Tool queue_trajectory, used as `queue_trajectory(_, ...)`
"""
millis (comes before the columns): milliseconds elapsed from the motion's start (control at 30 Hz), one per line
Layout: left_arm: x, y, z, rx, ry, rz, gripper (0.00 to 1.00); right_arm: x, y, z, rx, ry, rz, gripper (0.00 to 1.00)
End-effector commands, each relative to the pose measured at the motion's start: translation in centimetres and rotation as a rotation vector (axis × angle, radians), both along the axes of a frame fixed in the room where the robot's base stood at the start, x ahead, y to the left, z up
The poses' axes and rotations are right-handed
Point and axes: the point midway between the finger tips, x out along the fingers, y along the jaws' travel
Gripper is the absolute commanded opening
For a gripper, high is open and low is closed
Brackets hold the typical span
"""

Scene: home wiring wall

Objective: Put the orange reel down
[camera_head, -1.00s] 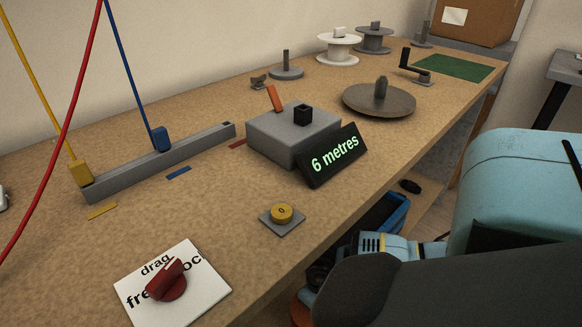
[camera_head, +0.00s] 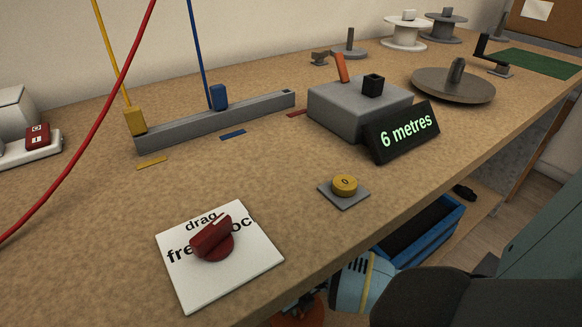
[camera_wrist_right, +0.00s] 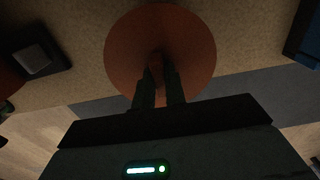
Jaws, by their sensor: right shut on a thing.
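The orange reel (camera_wrist_right: 128,48) shows as a round orange disc in the right wrist view. My right gripper (camera_wrist_right: 160,82) is shut on a post at the reel's middle. A tan surface shows beyond the reel; I cannot tell whether the reel touches it. My left gripper is out of view.
A blue bin (camera_head: 428,236) sits below the bench edge, right of my arm. The bench (camera_head: 300,240) holds a drag knob plate (camera_head: 260,272), a yellow button (camera_head: 344,185), a "6 metres" display (camera_head: 405,135), a grey turntable (camera_head: 440,88) and two reels at the back.

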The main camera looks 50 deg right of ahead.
Motion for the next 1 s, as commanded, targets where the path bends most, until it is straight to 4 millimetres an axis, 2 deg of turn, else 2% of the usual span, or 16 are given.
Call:
queue_trajectory(267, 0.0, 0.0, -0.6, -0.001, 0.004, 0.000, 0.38, 1.1, 1.2, -0.4, 0.003, -0.001, 0.000, 0.00)
queue_trajectory(400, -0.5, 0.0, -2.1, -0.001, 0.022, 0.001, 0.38, 0.8, 0.9, -3.0, 0.000, 0.004, -0.002, 0.00)
queue_trajectory(500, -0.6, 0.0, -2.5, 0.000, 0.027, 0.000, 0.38, 0.9, 1.0, -3.7, 0.001, 0.001, 0.000, 0.00)
queue_trajectory(933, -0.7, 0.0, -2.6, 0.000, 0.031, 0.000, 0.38, 0.9, 0.9, -4.0, 0.000, -0.001, 0.000, 0.00)
queue_trajectory(967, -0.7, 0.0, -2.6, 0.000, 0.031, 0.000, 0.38, 0.9, 0.9, -3.9, 0.000, 0.000, 0.000, 0.16)
queue_trajectory(1000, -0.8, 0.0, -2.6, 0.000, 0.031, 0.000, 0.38, 0.9, 0.9, -3.9, 0.000, 0.000, 0.000, 0.22)
